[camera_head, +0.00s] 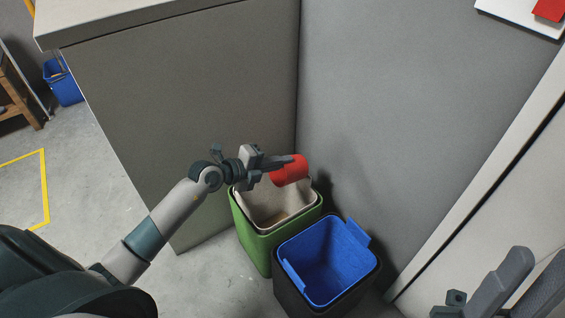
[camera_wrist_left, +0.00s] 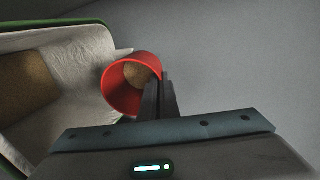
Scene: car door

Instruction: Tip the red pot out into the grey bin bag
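The red pot (camera_head: 291,172) is held on its side, tilted, above the green bin (camera_head: 262,243). A pale grey bag (camera_head: 249,203) lines this bin, and something brown shows low inside it. My left gripper (camera_head: 284,162) is shut on the pot's wall at the rim. In the left wrist view, the red pot (camera_wrist_left: 122,100) shows its round mouth, with a brown patch inside; the gripper's fingers (camera_wrist_left: 163,92) are at its rim. I cannot tell how much the pot holds. My right gripper (camera_head: 522,283) is open and empty at the bottom right.
A black bin with a blue liner (camera_head: 327,262) stands in front and right of the green bin. Grey panels (camera_head: 380,90) rise close behind both. Another blue bin (camera_head: 64,84) is far left. The floor (camera_head: 205,270) is clear at left.

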